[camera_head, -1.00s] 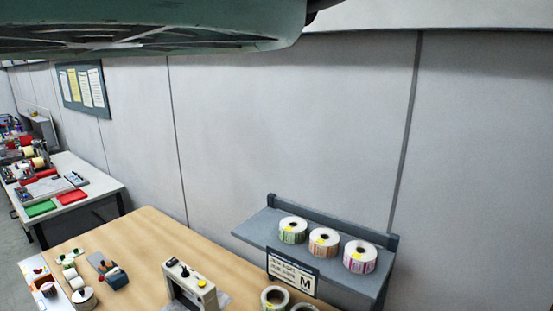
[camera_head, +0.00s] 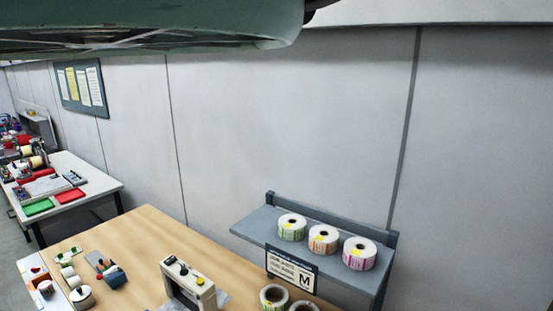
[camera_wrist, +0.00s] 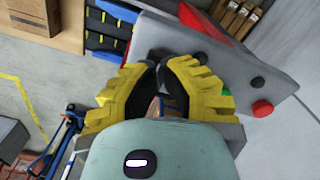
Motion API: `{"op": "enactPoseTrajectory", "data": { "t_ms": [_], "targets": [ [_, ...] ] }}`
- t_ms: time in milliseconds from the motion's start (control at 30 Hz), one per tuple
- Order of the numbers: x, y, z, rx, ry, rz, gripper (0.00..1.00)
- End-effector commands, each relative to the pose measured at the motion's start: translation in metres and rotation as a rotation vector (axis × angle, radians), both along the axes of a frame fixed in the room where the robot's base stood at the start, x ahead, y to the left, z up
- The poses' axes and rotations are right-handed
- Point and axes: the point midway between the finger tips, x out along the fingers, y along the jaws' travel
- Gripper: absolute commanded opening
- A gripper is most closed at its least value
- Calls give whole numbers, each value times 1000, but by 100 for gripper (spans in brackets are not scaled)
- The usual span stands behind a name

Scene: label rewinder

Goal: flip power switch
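A beige machine (camera_head: 186,283) stands on the wooden table in the head view, with dark controls and a yellow button on top. I cannot tell which control is the power switch. My gripper (camera_wrist: 159,68), with yellow fingers and black pads, shows in the wrist view. Its fingertips come together, with nothing visible held between them. Past the fingers is a grey panel (camera_wrist: 245,62) with a red button (camera_wrist: 262,108), a black knob (camera_wrist: 258,83) and a partly hidden green button (camera_wrist: 225,92). My gripper is not visible in the head view.
A grey shelf (camera_head: 252,226) with label rolls (camera_head: 323,239) stands at the wooden table's (camera_head: 140,235) back right. More rolls (camera_head: 273,297) lie in front of it. A second workbench (camera_head: 100,185) is at left. Blue-and-black bins (camera_wrist: 105,30) show in the wrist view.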

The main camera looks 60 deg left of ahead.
Motion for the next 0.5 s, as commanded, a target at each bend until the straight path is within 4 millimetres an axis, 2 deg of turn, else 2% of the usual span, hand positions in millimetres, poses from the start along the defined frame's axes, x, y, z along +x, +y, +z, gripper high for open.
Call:
{"op": "enactPoseTrajectory", "data": {
  "t_ms": [500],
  "targets": [
    [1,2,-8,0,0,5,0]
  ]
}}
